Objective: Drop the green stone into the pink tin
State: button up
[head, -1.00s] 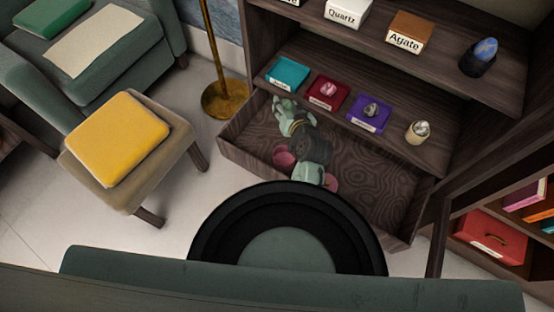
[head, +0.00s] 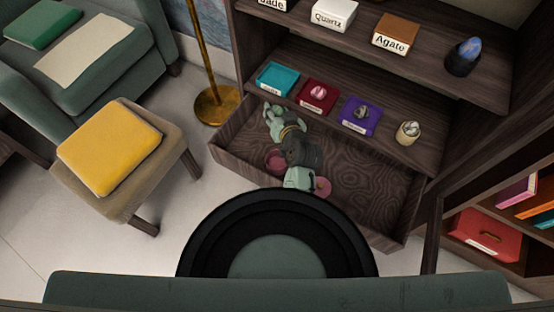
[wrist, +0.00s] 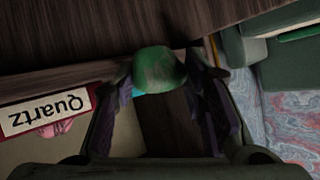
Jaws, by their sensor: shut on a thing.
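My gripper (wrist: 160,100) is shut on the green stone (wrist: 158,69), which sits between its fingertips in the wrist view. In the head view my gripper (head: 272,112) is just in front of the teal tray (head: 277,78), over the left part of the open drawer; the stone cannot be made out there.
A dark red Quartz tray (head: 316,96) with a pink stone, a purple tray (head: 358,115) and a small pale jar (head: 408,132) stand on the shelf. The drawer (head: 375,195) has bare floor at right. A brass lamp (head: 216,106) and yellow-cushioned stool (head: 110,148) stand left.

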aim_at(277, 163)
jog(key=k+j, duration=0.1)
jog(key=j, duration=2.7)
jog(key=j+z, duration=0.25)
jog(key=z, duration=0.15)
jog(key=k+j+z, duration=0.15)
jog(key=z, duration=1.05)
jog(key=i+j, duration=0.3)
jog(key=i, duration=0.15)
